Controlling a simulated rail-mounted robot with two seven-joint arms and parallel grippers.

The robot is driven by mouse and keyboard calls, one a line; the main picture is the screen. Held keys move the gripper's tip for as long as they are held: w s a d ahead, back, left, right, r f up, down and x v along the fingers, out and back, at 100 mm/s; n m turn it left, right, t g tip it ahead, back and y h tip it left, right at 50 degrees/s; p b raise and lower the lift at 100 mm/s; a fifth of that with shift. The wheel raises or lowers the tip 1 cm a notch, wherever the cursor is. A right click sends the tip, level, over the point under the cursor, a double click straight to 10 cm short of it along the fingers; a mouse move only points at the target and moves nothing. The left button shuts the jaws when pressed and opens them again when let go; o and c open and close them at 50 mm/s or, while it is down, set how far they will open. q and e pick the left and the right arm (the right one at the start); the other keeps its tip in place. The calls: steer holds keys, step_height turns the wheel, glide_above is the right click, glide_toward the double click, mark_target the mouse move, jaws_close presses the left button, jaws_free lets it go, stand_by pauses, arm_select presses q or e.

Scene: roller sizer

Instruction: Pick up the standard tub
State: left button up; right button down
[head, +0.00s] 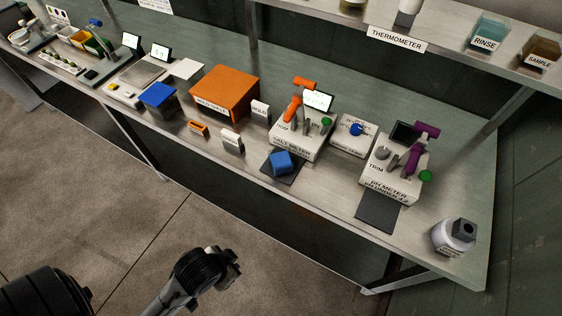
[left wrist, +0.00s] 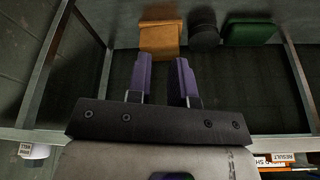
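I cannot make out a tub labelled as the standard. Two open tubs stand on the upper shelf in the head view: a teal tub labelled RINSE (head: 488,33) and an amber tub labelled SAMPLE (head: 541,52). A white jar with a dark lid (head: 455,237) stands at the bench's right end; its label is too small to read. My left gripper (head: 232,264) is in front of the bench, apart from everything on it. In the left wrist view its purple fingers (left wrist: 164,80) are spread with nothing between them. My right gripper is not in view.
The bench (head: 320,197) holds an orange box (head: 224,92), a blue box (head: 158,97), a salt meter (head: 297,138) and a purple-handled meter (head: 392,172). An overhanging shelf edge (head: 450,52) runs above. Floor in front is clear.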

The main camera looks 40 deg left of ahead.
arm_select(q)
steer(key=o, duration=1.3)
